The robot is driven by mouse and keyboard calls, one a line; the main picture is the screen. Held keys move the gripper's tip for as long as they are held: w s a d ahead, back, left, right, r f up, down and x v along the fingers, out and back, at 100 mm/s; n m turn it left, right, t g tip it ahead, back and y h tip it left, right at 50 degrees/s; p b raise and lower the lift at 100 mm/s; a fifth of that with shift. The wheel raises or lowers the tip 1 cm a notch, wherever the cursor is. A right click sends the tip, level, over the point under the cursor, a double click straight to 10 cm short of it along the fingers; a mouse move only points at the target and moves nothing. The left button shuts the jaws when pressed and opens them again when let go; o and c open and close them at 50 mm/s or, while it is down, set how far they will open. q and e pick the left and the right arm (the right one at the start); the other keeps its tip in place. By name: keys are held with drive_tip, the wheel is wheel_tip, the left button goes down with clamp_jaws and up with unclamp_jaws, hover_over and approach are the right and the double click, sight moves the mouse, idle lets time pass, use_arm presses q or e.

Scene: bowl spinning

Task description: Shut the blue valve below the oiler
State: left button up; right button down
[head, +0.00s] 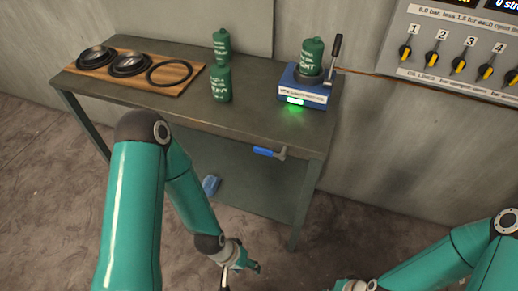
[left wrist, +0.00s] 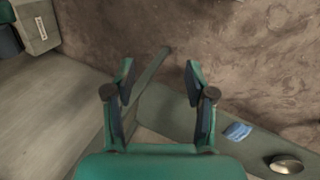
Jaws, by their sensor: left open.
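The blue valve (head: 266,152) shows in the head view at the front edge of the bench, below and left of the oiler (head: 304,90). Its blue lever lies roughly level, pointing left from a grey fitting. The oiler is a blue box with a green bottle on top and a green light in front. My left gripper (head: 240,266) is below the valve, apart from it, in front of the bench. In the left wrist view my left gripper (left wrist: 160,82) has its fingers spread, with nothing between them. My right gripper (head: 352,286) is cut off by the bottom edge.
The bench (head: 180,108) carries a wooden board (head: 185,83) with dark round pieces and green bottles (head: 220,82). A black-handled lever (head: 336,47) stands beside the oiler. A numbered panel (head: 455,50) is on the wall. A blue cloth (head: 211,185) lies lower down. Floor right of the bench is clear.

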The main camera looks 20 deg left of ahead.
use_arm(q)
drive_tip(key=o, duration=0.5)
drive_tip(key=w+b, duration=0.2)
drive_tip(key=w+t, duration=0.1)
drive_tip(key=shift+w+d+f+y+b, duration=0.25)
drive_tip(key=shift+w+d+y+b, duration=0.05)
drive_tip(key=shift+b, duration=0.1)
drive_tip(key=shift+c, duration=0.2)
drive_tip(key=m+t+y+b, duration=0.25)
drive_tip(key=t+b, duration=1.35)
drive_tip(key=b, duration=1.3)
approach(263, 152)
drive_tip(key=w+p, duration=0.2)
drive_tip(key=p, duration=0.5)
drive_tip(key=w+p, duration=0.3)
drive_tip(key=p, duration=0.4)
drive_tip(key=shift+d+r, duration=0.1)
drive_tip(key=shift+r, duration=0.05)
drive_tip(key=w, duration=0.1)
drive_tip(key=w+p, duration=0.1)
drive_tip(key=w, duration=0.2)
drive_tip(key=shift+w+d+f, duration=0.1)
drive_tip(key=shift+w+f, duration=0.2)
drive_tip(key=shift+w, duration=0.55)
